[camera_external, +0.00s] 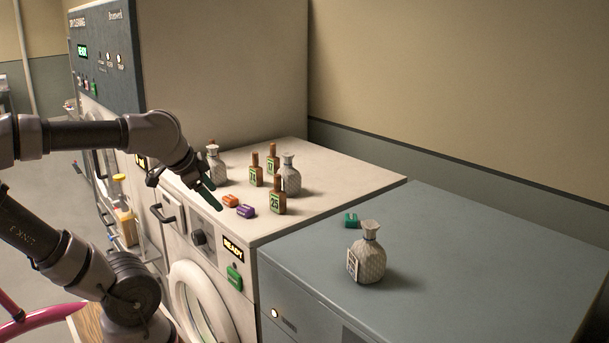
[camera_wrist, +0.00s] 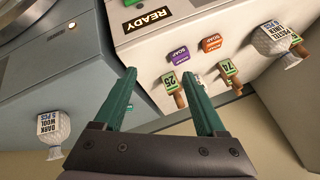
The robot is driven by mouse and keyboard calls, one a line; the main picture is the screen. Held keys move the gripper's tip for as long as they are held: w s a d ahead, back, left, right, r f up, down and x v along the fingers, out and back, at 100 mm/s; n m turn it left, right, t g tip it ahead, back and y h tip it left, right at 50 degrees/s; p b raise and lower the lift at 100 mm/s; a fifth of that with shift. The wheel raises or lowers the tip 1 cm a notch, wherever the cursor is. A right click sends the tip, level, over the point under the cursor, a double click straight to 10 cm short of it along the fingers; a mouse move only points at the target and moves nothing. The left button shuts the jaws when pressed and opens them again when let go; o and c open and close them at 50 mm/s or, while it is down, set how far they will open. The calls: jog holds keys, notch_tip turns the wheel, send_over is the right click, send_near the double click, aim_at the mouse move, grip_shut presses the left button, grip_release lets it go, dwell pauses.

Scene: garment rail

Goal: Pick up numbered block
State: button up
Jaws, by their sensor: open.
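Several brown numbered blocks with tapered necks and green number labels stand on the white machine top. The block labelled 25 (camera_external: 278,202) is nearest the front right; the block labelled 74 (camera_external: 256,178) and one apparently labelled 17 (camera_external: 272,165) stand behind it. My gripper (camera_external: 210,197) is open and empty, with dark green fingers, above the left front edge of the machine top. In the wrist view, the 25 block (camera_wrist: 172,84) shows between the fingertips (camera_wrist: 160,75), apart from them and farther off. The 74 block (camera_wrist: 228,69) is right of the right finger.
Orange (camera_external: 230,201) and purple (camera_external: 246,211) soap blocks lie left of the 25 block.

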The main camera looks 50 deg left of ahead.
jog(key=w+r+m+g, duration=0.35)
jog(key=w+m, duration=0.25)
jog(key=w, duration=0.3)
jog(key=r+m+g+h, duration=0.1)
jog(key=m+g+h, duration=0.15)
jog(key=m, duration=0.55)
send_over(278, 191)
jog(key=shift+g, duration=0.4)
jog(key=shift+f, duration=0.3)
notch_tip(278, 191, down, 5)
jog(key=shift+a+f, duration=0.1)
jog(key=f, duration=0.5)
jog(key=shift+w+a, duration=0.25)
jog(key=shift+c, duration=0.3)
grip_shut()
